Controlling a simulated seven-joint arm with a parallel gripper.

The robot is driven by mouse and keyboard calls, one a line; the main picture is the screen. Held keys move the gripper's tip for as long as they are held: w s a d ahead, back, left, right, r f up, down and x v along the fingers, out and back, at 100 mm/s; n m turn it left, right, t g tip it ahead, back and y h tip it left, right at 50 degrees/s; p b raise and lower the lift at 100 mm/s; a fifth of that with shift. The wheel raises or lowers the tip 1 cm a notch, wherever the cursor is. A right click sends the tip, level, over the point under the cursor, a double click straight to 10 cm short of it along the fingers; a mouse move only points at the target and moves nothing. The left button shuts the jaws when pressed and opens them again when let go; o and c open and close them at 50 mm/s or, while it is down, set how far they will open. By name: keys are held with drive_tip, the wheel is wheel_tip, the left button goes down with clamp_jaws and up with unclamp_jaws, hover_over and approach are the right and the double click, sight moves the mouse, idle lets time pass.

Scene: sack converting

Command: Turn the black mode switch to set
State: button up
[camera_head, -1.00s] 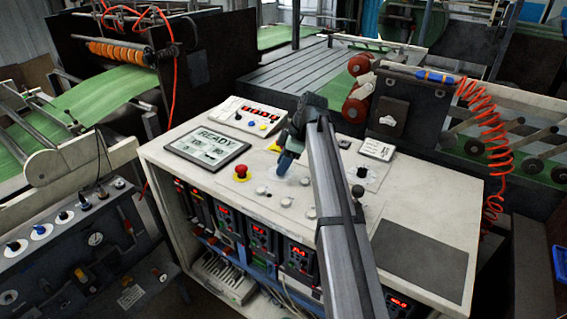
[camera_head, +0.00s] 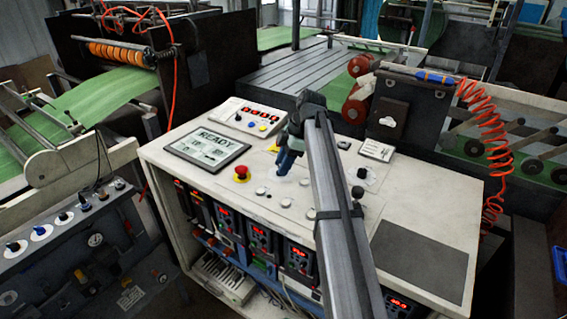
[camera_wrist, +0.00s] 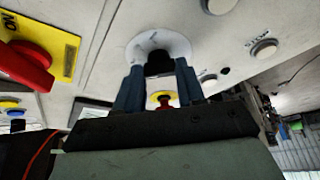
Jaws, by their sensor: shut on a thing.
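The black mode switch (camera_wrist: 159,62) stands up from a round white dial plate (camera_wrist: 172,40) in the wrist view. My gripper (camera_wrist: 160,86) has its two blue fingers on either side of the switch and is shut on it. The dial's markings and the switch's pointing direction cannot be read. In the head view, my gripper (camera_head: 284,170) reaches down to the white panel top, and its fingers hide the switch.
A red emergency button on yellow (camera_head: 241,172) and a READY display (camera_head: 207,148) are left of my gripper. White buttons (camera_head: 282,202) lie in front. Another black knob (camera_head: 358,191) is to the right. A dark mat (camera_head: 418,262) covers the panel's front right.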

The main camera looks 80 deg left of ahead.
drive_tip(key=o, duration=1)
drive_tip(key=shift+o, duration=0.2)
drive_tip(key=v, duration=1.4)
drive_tip(key=shift+s+f, duration=0.1)
